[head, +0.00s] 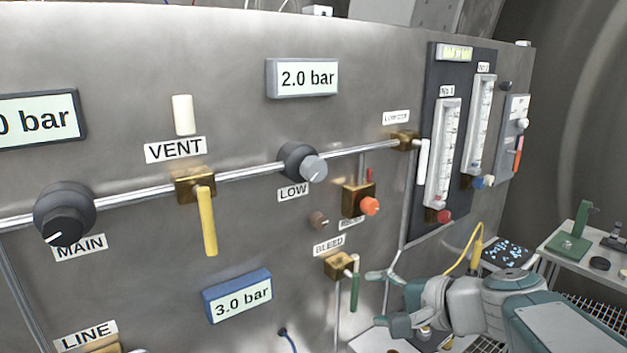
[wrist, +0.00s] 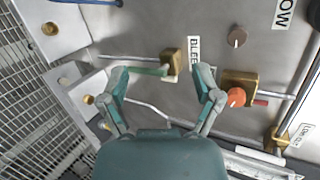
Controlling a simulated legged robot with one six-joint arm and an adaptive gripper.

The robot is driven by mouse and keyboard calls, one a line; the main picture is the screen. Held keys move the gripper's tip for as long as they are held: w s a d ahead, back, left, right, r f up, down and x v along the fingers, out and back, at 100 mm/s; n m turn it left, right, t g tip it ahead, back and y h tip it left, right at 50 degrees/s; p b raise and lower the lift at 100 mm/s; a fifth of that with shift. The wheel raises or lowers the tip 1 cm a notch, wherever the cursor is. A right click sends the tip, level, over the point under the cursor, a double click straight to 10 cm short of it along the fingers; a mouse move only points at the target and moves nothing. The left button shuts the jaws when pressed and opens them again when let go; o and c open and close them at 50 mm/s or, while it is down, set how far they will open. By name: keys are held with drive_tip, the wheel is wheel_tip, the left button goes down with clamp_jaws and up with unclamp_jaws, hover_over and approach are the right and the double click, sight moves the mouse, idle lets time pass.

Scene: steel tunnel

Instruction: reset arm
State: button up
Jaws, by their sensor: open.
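My gripper (head: 378,296) is at the lower right of the head view, with its fingers spread and pointing at the panel. It is just right of the BLEED valve (head: 337,265), a brass block whose green handle (head: 354,293) hangs down. In the wrist view my gripper (wrist: 163,75) is open with nothing held. The brass BLEED valve (wrist: 172,62) shows between and beyond the fingertips. Its green handle (wrist: 148,71) reaches towards the left finger; I cannot tell whether they touch.
An orange knob (head: 369,206) on a brass block sits above the BLEED valve. The yellow VENT handle (head: 208,222) hangs down farther left. Flow tubes (head: 443,155) stand at upper right. A side table (head: 570,255) holds a green device at right.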

drive_tip(key=s+d+f+n+g+h, duration=0.1)
drive_tip(key=s+d+f+n+h, duration=0.1)
drive_tip(key=s+f+n+h, duration=0.2)
drive_tip(key=s+d+f+n+g+h, duration=0.2)
drive_tip(key=s+f+n+h, duration=0.2)
drive_tip(key=s, duration=0.7)
drive_tip(key=n+h, duration=0.1)
drive_tip(key=n, duration=0.1)
drive_tip(key=shift+d+n+h, duration=0.3)
drive_tip(key=shift+n, duration=0.1)
drive_tip(key=shift+f, duration=0.1)
idle(2.1)
